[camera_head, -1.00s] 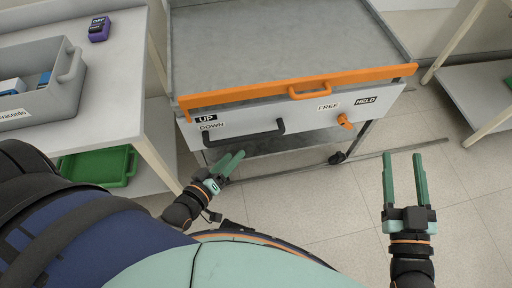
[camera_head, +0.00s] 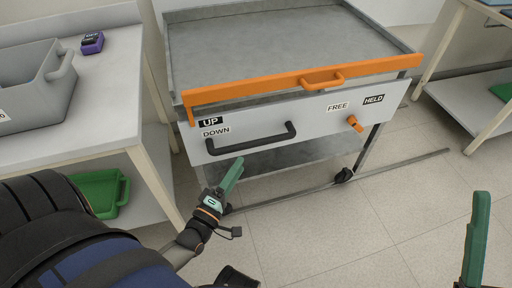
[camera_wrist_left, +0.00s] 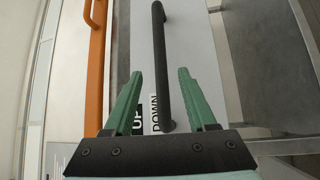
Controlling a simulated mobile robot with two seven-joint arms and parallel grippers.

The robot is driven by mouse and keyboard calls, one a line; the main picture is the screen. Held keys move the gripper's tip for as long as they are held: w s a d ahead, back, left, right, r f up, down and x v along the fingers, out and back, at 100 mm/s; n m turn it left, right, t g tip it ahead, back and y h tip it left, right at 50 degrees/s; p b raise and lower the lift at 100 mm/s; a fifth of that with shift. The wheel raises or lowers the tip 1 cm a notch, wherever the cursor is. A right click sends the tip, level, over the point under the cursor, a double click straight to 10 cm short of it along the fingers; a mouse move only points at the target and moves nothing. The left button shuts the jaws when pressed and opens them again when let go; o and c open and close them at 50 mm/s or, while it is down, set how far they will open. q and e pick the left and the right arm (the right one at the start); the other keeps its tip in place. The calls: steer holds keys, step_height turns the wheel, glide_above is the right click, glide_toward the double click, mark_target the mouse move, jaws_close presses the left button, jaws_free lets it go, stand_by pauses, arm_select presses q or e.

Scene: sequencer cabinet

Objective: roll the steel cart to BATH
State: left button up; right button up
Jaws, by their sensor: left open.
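The steel cart (camera_head: 270,45) stands ahead with a flat grey top, an orange bar (camera_head: 250,90) along its front edge and a white front panel (camera_head: 305,135). A black handle (camera_head: 250,140) sits on the panel near the UP and DOWN labels (camera_head: 210,127). An orange knob (camera_head: 354,123) sits below the FREE and HELD labels. My left gripper (camera_head: 238,165) is open just below the black handle. In the left wrist view the handle (camera_wrist_left: 160,60) appears between the fingers; contact cannot be told. No BATH sign shows.
A left table (camera_head: 105,75) holds a grey bin (camera_head: 40,100) and a purple device (camera_head: 92,42); a green tray (camera_head: 100,190) lies on its lower shelf. Another table (camera_head: 470,110) stands at right. A metal strip (camera_head: 405,166) lies on the floor. Tiled floor is clear in front of the cart.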

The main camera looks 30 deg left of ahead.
mark_target(254, 145)
arm_select(q)
steer(key=w, duration=0.3)
steer(key=w+r+b, duration=0.1)
steer(key=w, duration=0.2)
steer(key=w+b, duration=0.1)
steer(key=w, duration=0.2)
steer(key=shift+w+a+r, duration=0.15)
steer(key=shift+w+a, duration=0.05)
steer(key=shift+a, duration=0.1)
steer(key=shift+c, duration=0.2)
jaws_close()
stand_by(0.7)
